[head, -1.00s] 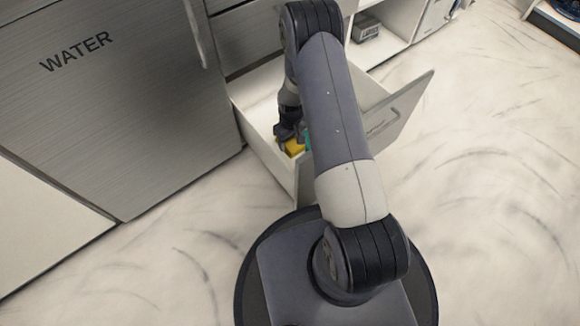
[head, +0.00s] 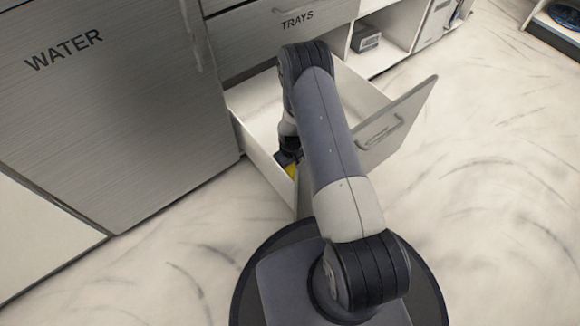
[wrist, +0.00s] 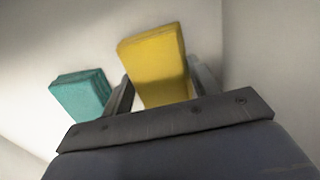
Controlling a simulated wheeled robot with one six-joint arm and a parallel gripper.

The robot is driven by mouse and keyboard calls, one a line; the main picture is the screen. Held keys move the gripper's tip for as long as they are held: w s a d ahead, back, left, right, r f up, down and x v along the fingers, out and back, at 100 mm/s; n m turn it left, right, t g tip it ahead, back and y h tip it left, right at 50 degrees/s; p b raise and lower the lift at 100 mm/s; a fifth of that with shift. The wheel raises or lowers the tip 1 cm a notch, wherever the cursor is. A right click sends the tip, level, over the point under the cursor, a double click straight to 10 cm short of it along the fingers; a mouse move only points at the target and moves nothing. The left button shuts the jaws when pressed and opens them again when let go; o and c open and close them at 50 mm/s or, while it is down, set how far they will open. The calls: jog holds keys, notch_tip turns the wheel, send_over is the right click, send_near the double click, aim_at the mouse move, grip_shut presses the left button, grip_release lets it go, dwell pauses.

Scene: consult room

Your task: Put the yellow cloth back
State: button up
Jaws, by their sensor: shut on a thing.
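The yellow cloth (wrist: 155,65) is a folded block between the two fingers of my gripper (wrist: 160,88) in the wrist view. My gripper is shut on it. In the head view a small part of the yellow cloth (head: 291,170) shows below my gripper (head: 288,158), inside the open drawer (head: 262,160) near its left wall. My arm hides most of the drawer's inside there. I cannot tell whether the cloth touches the drawer floor.
A teal folded block (wrist: 82,95) lies left of my gripper in the wrist view, apart from the yellow cloth. The drawer front with its handle (head: 380,132) stands out to the right. A closed drawer marked TRAYS (head: 290,28) is above. The WATER cabinet door (head: 120,110) is at left.

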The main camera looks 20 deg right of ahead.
aim_at(290, 167)
jog(key=shift+f, duration=0.1)
jog(key=o, duration=0.9)
notch_tip(290, 167, up, 12)
jog(key=p, duration=0.4)
jog(key=shift+d, duration=0.1)
